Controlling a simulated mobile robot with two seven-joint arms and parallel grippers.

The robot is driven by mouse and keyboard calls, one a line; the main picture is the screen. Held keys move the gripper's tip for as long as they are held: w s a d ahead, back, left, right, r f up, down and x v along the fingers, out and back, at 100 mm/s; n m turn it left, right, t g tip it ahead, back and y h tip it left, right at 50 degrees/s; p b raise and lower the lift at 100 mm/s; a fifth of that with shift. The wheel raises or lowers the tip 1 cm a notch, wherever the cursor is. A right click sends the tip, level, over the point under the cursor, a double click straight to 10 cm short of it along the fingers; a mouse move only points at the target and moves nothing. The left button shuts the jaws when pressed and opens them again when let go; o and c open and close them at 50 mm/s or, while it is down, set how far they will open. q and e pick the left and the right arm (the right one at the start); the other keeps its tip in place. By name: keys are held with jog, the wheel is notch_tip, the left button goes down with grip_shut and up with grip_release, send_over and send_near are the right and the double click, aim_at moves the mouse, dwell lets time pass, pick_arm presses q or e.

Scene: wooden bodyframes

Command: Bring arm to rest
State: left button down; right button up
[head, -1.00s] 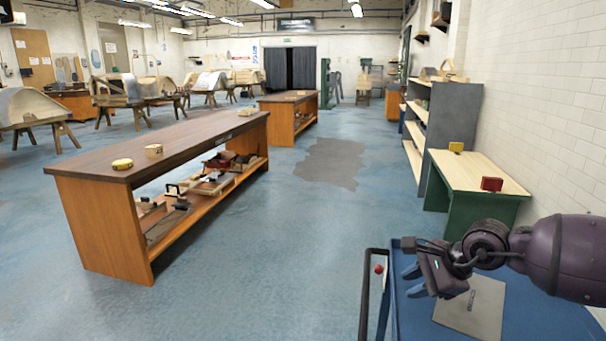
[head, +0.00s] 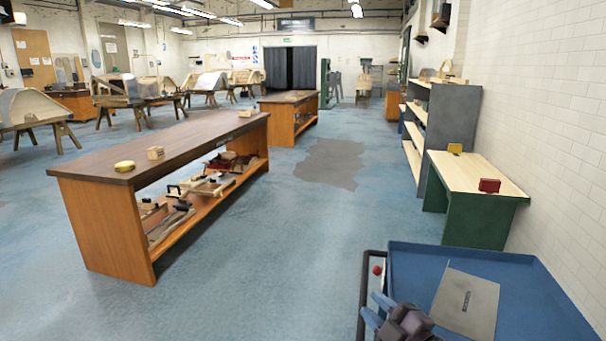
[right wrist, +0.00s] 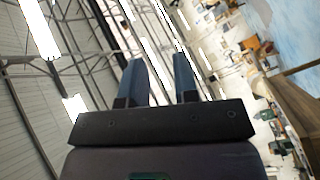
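My right gripper (head: 376,309) is low in the head view, at the near left edge of the blue cart (head: 410,262). In the right wrist view its two blue fingers (right wrist: 160,82) stand apart with nothing between them, and the ceiling shows behind them. A flat grey laptop-like panel (head: 466,303) lies on the cart, to the right of the gripper and apart from it. My left gripper is in neither view.
A long wooden bench (head: 165,150) with tools on its lower shelf stands on the left. A green-legged table (head: 478,178) with a red block (head: 489,185) stands by the right wall. The blue floor (head: 290,240) between is clear.

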jog(key=s+d+f+m+g+h, duration=0.1)
jog(key=s+d+f+m+h, duration=0.2)
jog(key=s+f, duration=0.4)
jog(key=s+d+f+m+g+h+p, duration=0.1)
jog(key=s+d+f+m, duration=0.5)
jog(key=s, duration=0.6)
jog(key=s+d+f+m+g+h+p, duration=0.1)
jog(key=s+d+f+m+g+h, duration=0.2)
jog(key=s+f+m, duration=0.4)
notch_tip(320, 180, down, 3)
jog(key=s+d+h, duration=0.1)
jog(key=s+h, duration=0.1)
jog(key=shift+s+d+r+h, duration=0.15)
jog(key=shift+d+r+h, duration=0.05)
jog(key=shift+d+h, duration=0.1)
